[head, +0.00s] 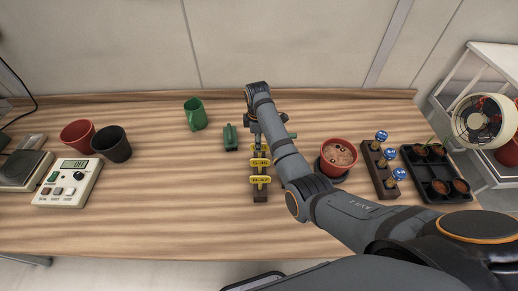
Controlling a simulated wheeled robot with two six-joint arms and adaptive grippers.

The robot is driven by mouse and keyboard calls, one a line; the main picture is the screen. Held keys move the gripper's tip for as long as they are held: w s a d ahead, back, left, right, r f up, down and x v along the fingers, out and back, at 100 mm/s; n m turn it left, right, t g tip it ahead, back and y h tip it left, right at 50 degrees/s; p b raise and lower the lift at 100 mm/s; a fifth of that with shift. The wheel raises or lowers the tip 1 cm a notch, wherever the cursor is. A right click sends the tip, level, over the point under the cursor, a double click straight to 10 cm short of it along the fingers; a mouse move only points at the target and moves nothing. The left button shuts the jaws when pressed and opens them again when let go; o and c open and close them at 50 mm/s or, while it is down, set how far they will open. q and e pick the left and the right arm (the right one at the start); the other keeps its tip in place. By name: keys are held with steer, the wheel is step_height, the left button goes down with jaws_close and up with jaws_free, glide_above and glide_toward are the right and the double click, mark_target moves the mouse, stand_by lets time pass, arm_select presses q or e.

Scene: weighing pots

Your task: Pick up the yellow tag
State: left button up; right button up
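Several yellow tags stand in a dark wooden holder (260,196) near the middle of the table. The nearest yellow tag (260,180) faces me, with another yellow tag (260,163) behind it and more yellow at the back, partly covered by my arm. My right arm reaches in from the lower right, and my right gripper (256,132) points down at the far end of the holder. Its fingertips are too small and covered to tell whether they are open or hold anything. My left gripper is out of view.
A green cup (195,114) and a small green object (230,138) stand left of the holder. Right are a soil-filled red pot (337,156), a blue-topped marker rack (378,168) and a black tray (436,190). A control box (68,183) and empty pots (112,145) stand left.

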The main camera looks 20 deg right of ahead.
mark_target(260, 154)
steer(key=shift+w+f, duration=0.2)
steer(key=shift+f, duration=0.45)
steer(key=shift+w+f, duration=0.2)
steer(key=shift+f, duration=0.4)
steer(key=shift+d+f, duration=0.15)
steer(key=shift+f, duration=0.15)
steer(key=f, duration=0.2)
steer(key=f+p, duration=0.1)
steer(key=f, duration=0.1)
steer(key=shift+s+d, duration=0.25)
steer(key=shift+s, duration=0.05)
steer(key=shift+w+f, duration=0.1)
steer(key=shift+f, duration=0.2)
steer(key=c, duration=0.8)
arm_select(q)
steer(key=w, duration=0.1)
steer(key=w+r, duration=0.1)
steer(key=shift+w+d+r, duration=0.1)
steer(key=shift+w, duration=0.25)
arm_select(e)
jaws_close()
